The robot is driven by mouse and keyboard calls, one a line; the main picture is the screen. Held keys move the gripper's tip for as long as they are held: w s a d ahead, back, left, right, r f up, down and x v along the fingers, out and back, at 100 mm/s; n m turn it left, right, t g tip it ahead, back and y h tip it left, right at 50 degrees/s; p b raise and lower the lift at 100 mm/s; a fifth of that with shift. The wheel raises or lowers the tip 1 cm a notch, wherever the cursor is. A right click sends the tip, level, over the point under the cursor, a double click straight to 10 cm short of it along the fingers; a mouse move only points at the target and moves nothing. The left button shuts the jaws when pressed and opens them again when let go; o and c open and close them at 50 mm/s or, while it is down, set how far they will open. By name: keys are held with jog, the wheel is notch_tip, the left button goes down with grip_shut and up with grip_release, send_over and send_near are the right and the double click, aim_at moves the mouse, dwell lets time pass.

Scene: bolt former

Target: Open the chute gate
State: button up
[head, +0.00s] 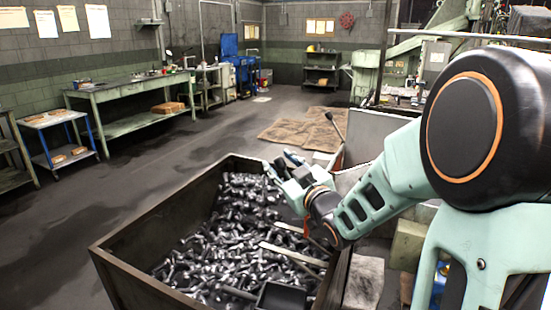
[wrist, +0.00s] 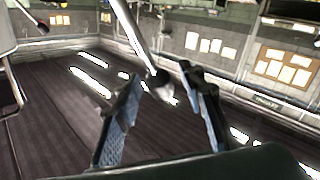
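A grey sheet-metal chute (head: 372,128) stands at the right edge of the bolt bin. A thin lever with a dark knob (head: 333,123) rises at its left side. My gripper (head: 281,166) is over the bin, left of and below that knob in the head view. In the wrist view my gripper (wrist: 162,100) is open, with its two fingers apart. A metal rod (wrist: 138,38) with a dark rounded end shows between the fingers; I cannot tell whether they touch it. I cannot make out the gate itself; my arm hides part of the chute.
A large dark-walled bin (head: 120,240) full of metal bolts stands below my gripper. A dark tray (head: 281,297) lies on the bolts. A green workbench (head: 130,95) and a blue cart (head: 62,140) stand at the left. The floor between is clear.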

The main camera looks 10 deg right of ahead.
jog(key=shift+w, duration=0.1)
jog(key=shift+c, duration=0.3)
grip_shut()
